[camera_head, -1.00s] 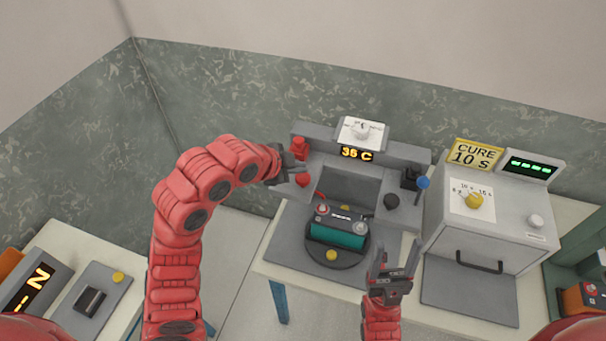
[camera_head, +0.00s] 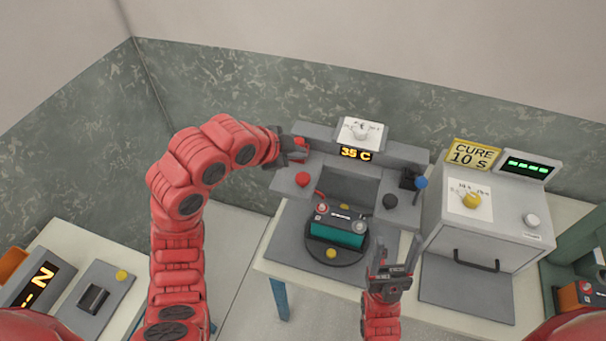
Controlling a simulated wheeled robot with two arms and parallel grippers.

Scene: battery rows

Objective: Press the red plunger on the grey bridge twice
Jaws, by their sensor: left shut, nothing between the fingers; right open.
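The grey bridge (camera_head: 395,152) stands behind the battery, with a lit display reading 35 C. A red upright plunger (camera_head: 300,142) is at its left end, partly hidden by my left gripper. My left gripper (camera_head: 305,152) is shut and empty, right at that red piece; I cannot tell whether it touches. A round red knob (camera_head: 303,180) sits on the grey ledge in front, clear of the gripper. My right gripper (camera_head: 397,242) is open and empty, pointing up, to the right of the battery.
A teal and black battery (camera_head: 338,232) sits on a round dark turntable (camera_head: 325,254). A black knob (camera_head: 390,201) and blue-tipped lever (camera_head: 421,183) are on the right. A cure oven (camera_head: 490,228) stands right of them. A side table (camera_head: 65,240) is at left.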

